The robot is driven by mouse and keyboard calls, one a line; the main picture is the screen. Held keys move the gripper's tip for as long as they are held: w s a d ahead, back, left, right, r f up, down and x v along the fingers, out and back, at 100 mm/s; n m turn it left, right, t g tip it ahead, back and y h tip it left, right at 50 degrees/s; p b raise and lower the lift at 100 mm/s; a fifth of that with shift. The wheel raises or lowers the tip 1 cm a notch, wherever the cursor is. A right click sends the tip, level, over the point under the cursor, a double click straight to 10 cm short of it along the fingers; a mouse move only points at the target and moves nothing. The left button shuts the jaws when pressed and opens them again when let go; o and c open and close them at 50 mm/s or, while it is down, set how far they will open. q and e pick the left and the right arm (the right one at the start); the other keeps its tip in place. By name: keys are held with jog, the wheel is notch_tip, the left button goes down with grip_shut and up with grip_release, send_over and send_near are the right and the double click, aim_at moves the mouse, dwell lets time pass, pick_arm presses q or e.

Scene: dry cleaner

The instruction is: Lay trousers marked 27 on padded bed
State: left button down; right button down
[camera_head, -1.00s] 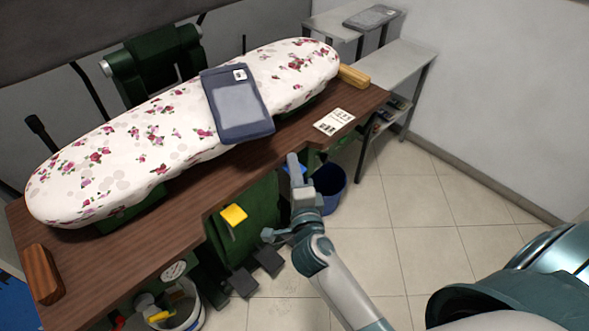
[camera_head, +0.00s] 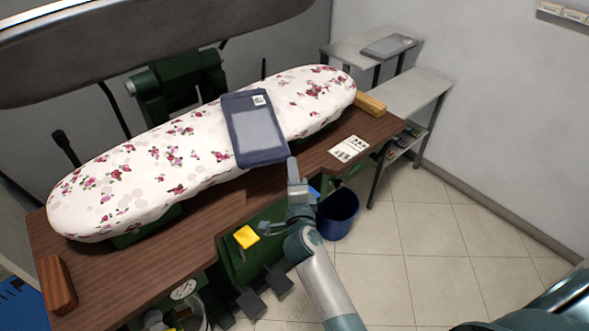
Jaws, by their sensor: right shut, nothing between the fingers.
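The folded blue-grey trousers (camera_head: 254,131) lie flat across the floral padded bed (camera_head: 130,180), right of its middle. A small white tag (camera_head: 259,100) shows near their far end; its number is too small to read. Their near end hangs slightly past the bed's front edge. My right gripper (camera_head: 292,170) is shut and empty. It is just in front of the trousers' near right corner; I cannot tell whether it touches them. My left gripper is out of view.
The brown wooden table (camera_head: 200,235) carries the bed, a white printed card (camera_head: 349,149) and wooden blocks at both ends. A grey shelf (camera_head: 405,93) holds another folded grey item (camera_head: 389,46). A blue bin (camera_head: 338,214) stands below. Floor at right is clear.

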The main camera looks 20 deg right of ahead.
jog(key=shift+w+a+r+p, duration=0.1)
jog(key=shift+w+a+p, duration=0.4)
jog(key=shift+w, duration=0.3)
